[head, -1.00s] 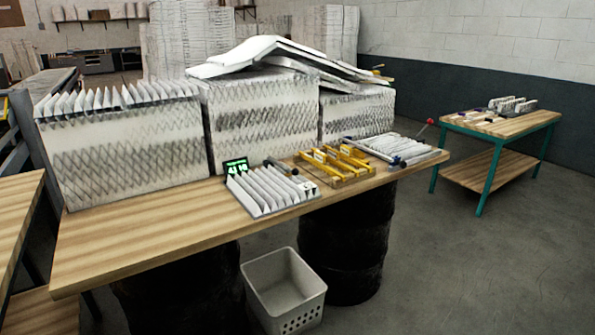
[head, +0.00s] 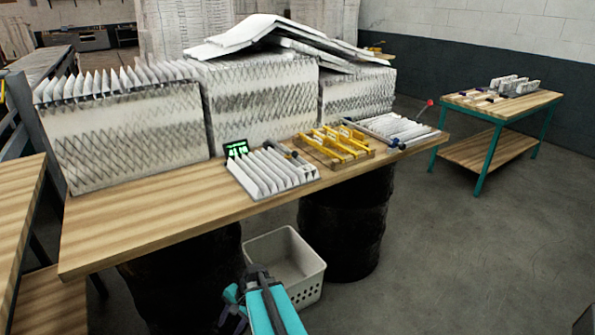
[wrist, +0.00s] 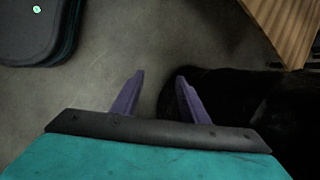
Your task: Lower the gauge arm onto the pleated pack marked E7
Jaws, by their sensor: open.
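A white pleated pack (head: 262,176) lies near the table's front edge, beside a small display with green digits (head: 236,148). A dark bar (head: 280,149) lies by its back right edge. A second pleated pack (head: 385,127) lies at the table's right end, with a rod ending in a red knob (head: 430,103) rising by it. No E7 mark is readable, and I cannot tell which part is the gauge arm. My gripper (wrist: 160,76) is open and empty, its purple fingers apart over the floor. My teal arm (head: 266,307) shows below the table in the head view.
A yellow rack (head: 335,146) sits between the packs. Large pleated blocks (head: 262,108) line the table's back. The wooden table (head: 150,225) is clear at front left. A white basket (head: 310,286) and dark drums (head: 342,232) stand below. A teal-legged bench (head: 548,98) stands at right.

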